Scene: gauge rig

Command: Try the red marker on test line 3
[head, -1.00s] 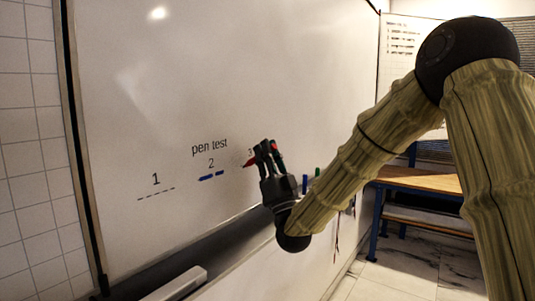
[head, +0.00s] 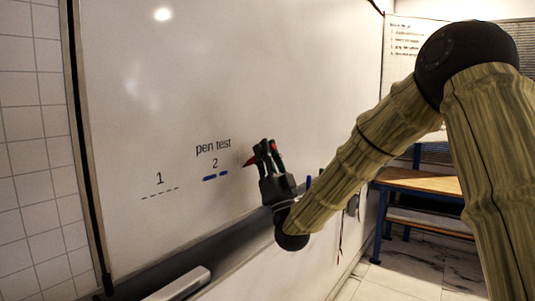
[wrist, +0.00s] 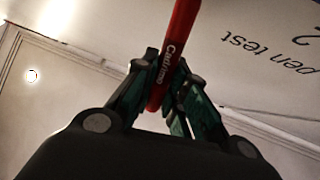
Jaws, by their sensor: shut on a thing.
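The red marker (wrist: 176,50) is held between the fingers of my gripper (wrist: 168,90), which is shut on it. In the head view my gripper (head: 268,150) is in front of the whiteboard (head: 230,70), right of number 2. The marker's red tip end (head: 249,161) points left towards the board; I cannot tell whether it touches. Test line 1 (head: 160,194) is a thin dashed line. Test line 3 is hidden behind my gripper in the head view.
A pen tray ledge (head: 205,247) runs along the board's bottom, with an eraser-like white block (head: 180,284) on it. A blue marker (head: 308,182) stands right of my gripper. A wooden bench (head: 420,180) is at the right.

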